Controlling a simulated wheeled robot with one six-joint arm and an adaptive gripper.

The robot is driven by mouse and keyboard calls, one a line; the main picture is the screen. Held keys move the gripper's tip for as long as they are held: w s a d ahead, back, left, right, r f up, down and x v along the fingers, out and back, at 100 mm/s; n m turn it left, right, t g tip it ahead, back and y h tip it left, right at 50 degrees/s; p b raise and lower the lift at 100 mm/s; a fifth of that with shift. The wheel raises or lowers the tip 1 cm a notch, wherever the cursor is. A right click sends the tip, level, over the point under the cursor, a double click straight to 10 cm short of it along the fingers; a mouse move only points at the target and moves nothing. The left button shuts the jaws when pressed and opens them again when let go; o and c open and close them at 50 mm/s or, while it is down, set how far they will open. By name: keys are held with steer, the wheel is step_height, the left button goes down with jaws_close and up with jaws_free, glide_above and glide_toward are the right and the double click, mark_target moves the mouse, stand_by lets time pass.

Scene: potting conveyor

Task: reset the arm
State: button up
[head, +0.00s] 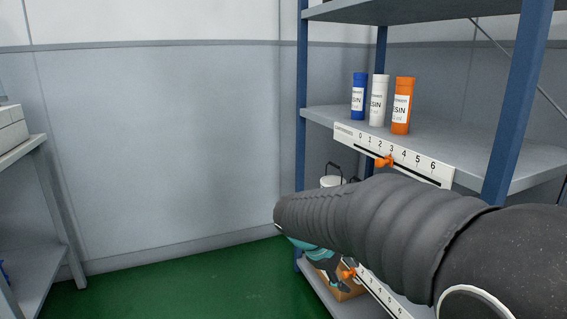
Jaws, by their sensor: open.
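My arm in its dark ribbed sleeve reaches in from the right and covers the middle of the rack. Beneath the sleeve's far end a teal wrist part shows, and below it my dark gripper (334,278), small and partly hidden. It is open, and I see nothing held in it. It appears in front of the lower part of the rack, close to a brown box (352,291) in the picture; I cannot tell whether they touch.
The blue-posted rack (303,90) holds blue (358,97), white (378,104) and orange (402,108) resin bottles above a numbered rail (407,160). A white pail (330,181) shows behind the sleeve. Another shelf (22,150) stands left. Green floor (190,288) between is clear.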

steer(key=s+d+r+m+t+y, duration=0.1)
steer(key=s+m+y, duration=0.2)
steer(key=s, duration=0.8)
steer(key=s+r+m+t+y, duration=0.1)
steer(key=s+m+y, duration=0.2)
steer(key=s+m, duration=0.5)
steer(key=s, duration=0.3)
steer(key=shift+d+r+t, duration=0.15)
steer(key=shift+d+t, duration=0.25)
stand_by(1.2)
